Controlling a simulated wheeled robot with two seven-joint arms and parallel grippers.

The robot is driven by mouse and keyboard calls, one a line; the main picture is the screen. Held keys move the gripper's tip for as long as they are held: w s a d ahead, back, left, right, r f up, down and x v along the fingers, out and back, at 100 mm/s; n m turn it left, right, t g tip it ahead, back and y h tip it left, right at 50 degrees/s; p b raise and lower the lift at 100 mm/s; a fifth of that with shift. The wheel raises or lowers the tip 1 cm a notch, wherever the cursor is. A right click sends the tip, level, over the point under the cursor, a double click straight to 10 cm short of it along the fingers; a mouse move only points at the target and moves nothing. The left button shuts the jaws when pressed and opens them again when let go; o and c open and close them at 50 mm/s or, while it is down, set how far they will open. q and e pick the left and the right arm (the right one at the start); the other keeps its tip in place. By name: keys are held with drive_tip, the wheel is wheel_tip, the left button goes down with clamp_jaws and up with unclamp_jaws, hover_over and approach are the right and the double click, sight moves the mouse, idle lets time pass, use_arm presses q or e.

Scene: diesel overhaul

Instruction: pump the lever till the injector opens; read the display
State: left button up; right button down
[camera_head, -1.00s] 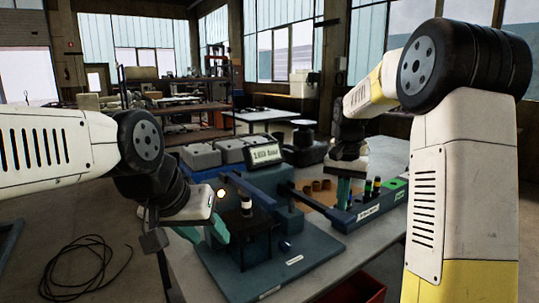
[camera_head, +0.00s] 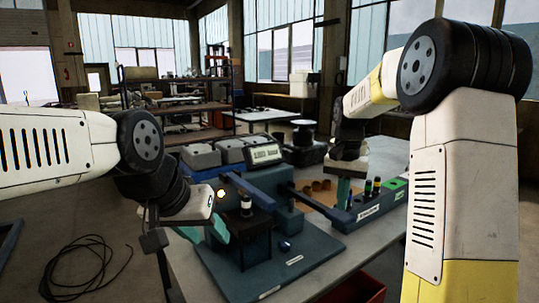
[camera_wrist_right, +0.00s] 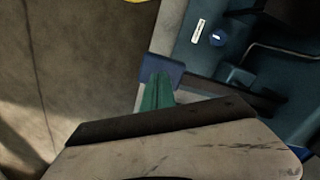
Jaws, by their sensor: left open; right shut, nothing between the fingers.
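The injector tester is a blue bench unit on a base plate (camera_head: 305,262), with an injector (camera_head: 246,205) upright on a dark stand. A dark lever (camera_head: 305,200) reaches right from its blue block. A grey display (camera_head: 264,154) behind it shows characters too small to read. My left gripper (camera_head: 216,232) is open and empty, left of the injector stand.
A blue rack (camera_head: 368,211) with dark cylindrical parts and a green patch stands to the right. Several brown rings (camera_head: 320,186) lie on a tan mat behind. A red bin (camera_head: 355,290) is below the bench's front edge. A black cable lies on the floor at left.

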drive_tip(key=shift+f, duration=0.1)
idle(0.4)
drive_tip(key=shift+f, duration=3.95)
drive_tip(key=shift+s+d+r, duration=0.1)
drive_tip(key=shift+s+r, duration=0.05)
drive_tip(key=shift+r, duration=3.9)
drive_tip(key=shift+r, duration=2)
drive_tip(key=shift+r, duration=0.1)
drive_tip(key=shift+f, duration=2.15)
